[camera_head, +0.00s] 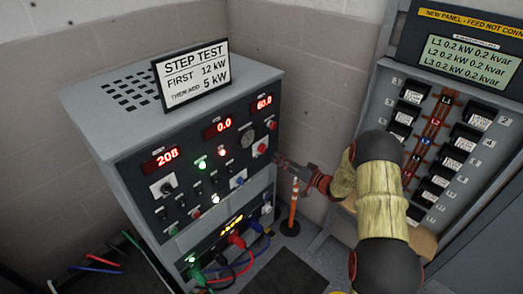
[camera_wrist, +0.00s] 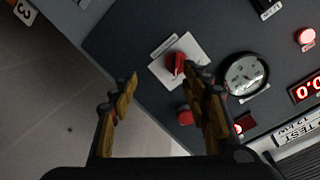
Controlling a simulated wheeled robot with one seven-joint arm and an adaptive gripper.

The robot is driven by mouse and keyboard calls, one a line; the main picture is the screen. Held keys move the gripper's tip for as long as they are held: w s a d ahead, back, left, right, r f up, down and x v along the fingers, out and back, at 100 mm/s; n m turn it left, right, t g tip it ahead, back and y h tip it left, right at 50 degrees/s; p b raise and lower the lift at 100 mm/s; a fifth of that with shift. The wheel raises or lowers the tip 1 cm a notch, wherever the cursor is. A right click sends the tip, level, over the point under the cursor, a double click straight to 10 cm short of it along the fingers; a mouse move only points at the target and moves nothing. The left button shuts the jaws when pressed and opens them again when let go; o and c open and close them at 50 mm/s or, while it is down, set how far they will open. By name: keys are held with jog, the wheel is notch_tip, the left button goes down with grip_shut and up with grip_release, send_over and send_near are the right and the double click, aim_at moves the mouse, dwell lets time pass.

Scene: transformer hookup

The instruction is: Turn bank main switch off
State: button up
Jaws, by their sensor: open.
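A red rotary switch (camera_head: 262,148) on a white plate sits at the right edge of the load bank's dark front panel. It shows large in the wrist view (camera_wrist: 177,61), with a small label beside it too blurred to read. My gripper (camera_head: 279,160) is just right of the panel, close to this switch. In the wrist view my gripper (camera_wrist: 165,85) has its two fingers apart with nothing between them. The right finger overlaps the edge of the switch's white plate in the picture; I see no clear contact.
A round gauge (camera_wrist: 245,76) and a red button (camera_wrist: 185,116) are close to the switch. The load bank (camera_head: 95,110) carries a "STEP TEST" sign (camera_head: 191,75). Coloured cables (camera_head: 235,262) hang below. An orange post (camera_head: 293,206) and a breaker panel (camera_head: 440,140) stand right.

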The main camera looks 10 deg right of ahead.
aim_at(266, 148)
jog(key=shift+m+t+y, duration=0.3)
jog(key=shift+m+y, duration=0.1)
jog(key=shift+y, duration=0.1)
jog(key=w+a, duration=0.1)
jog(key=w+a+r+b, duration=0.1)
jog(key=w+a, duration=0.1)
jog(key=w+a+r, duration=0.1)
jog(key=shift+w+a+b, duration=0.3)
jog(key=shift+w, duration=0.05)
jog(key=shift+w+a, duration=0.35)
jog(key=shift+w, duration=0.2)
jog(key=shift+c, duration=0.3)
jog(key=c, duration=1)
